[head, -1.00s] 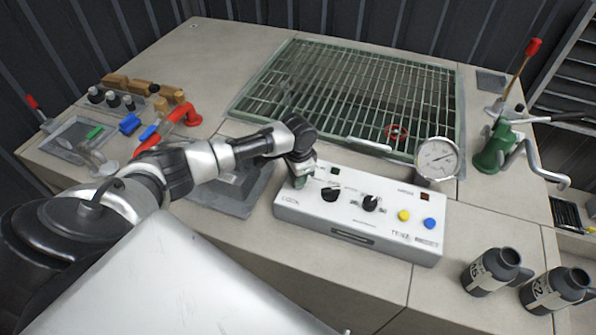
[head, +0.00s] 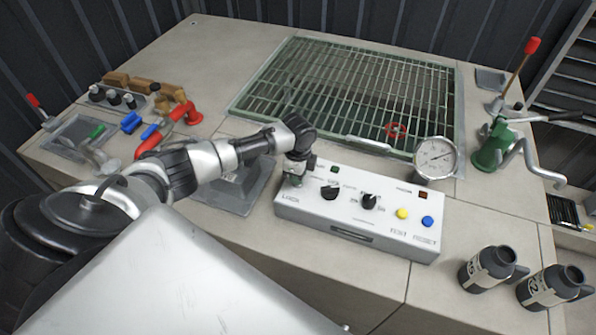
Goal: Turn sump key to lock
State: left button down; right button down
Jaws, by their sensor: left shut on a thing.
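A white control box (head: 355,238) sits on the bench, with two black knobs, a yellow button (head: 402,213) and a blue button (head: 427,221) on its top. My left gripper (head: 295,180) points down at the left end of the box top, next to the left black knob (head: 329,192). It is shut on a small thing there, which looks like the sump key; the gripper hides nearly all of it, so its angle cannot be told. My right gripper is not in view.
A gauge (head: 435,158) stands behind the box's right end. Two dark flasks (head: 488,269) stand front right. Red pipework (head: 175,125) lies left. Bench in front of the box is clear.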

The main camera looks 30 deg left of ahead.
pick_arm(q)
jog(key=shift+w, duration=0.1)
dwell(0.5)
jog(key=c, duration=1)
grip_release()
jog(key=shift+c, duration=0.2)
jog(key=shift+r, duration=0.1)
notch_tip(320, 180, up, 11)
jog(key=b, duration=0.2)
